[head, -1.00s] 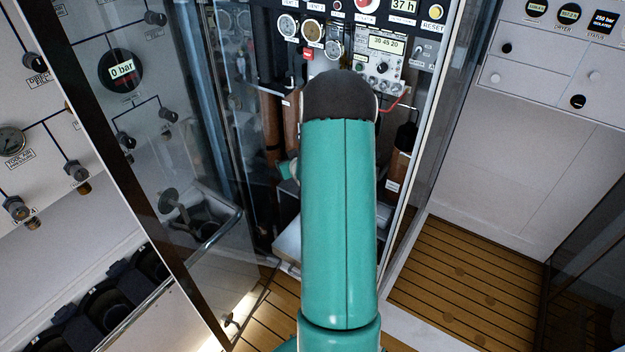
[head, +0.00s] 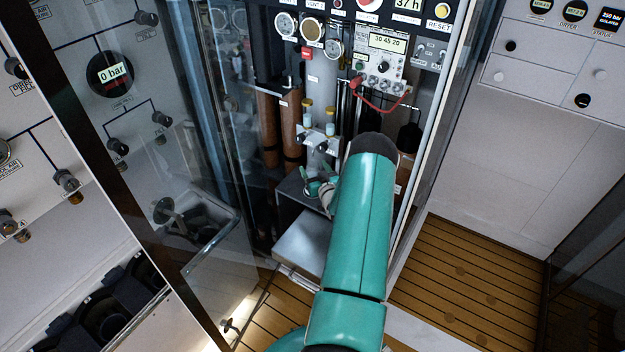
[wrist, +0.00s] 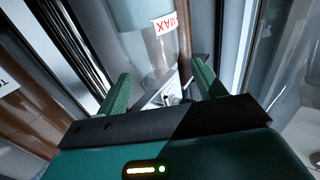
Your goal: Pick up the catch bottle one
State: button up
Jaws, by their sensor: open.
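Two small clear bottles with yellow tops stand side by side on a pale bracket in the cabinet, the left bottle (head: 307,120) and the right bottle (head: 330,123). I cannot tell which is catch bottle one. My gripper (head: 312,188) is below them in the head view, partly hidden by my teal arm. In the wrist view my gripper (wrist: 162,88) has its two green fingers spread, with nothing held between them. A clear cylinder (wrist: 142,40) with a red-lettered MAX label stands beyond the fingers; I cannot tell whether it is one of those bottles.
A glass door (head: 180,170) stands open at left. Brown cylinders (head: 268,130) stand at the back left of the cabinet. A red hose (head: 380,108) hangs under the gauge panel. A grey metal tray (head: 305,245) lies low in front. Wooden floor (head: 470,280) is clear at right.

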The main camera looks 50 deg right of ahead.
aim_at(311, 161)
jog(key=x, duration=0.4)
jog(key=shift+w+d, duration=0.1)
jog(key=shift+w, duration=0.1)
jog(key=c, duration=1.3)
jog(key=shift+r, duration=0.15)
jog(key=shift+c, duration=0.2)
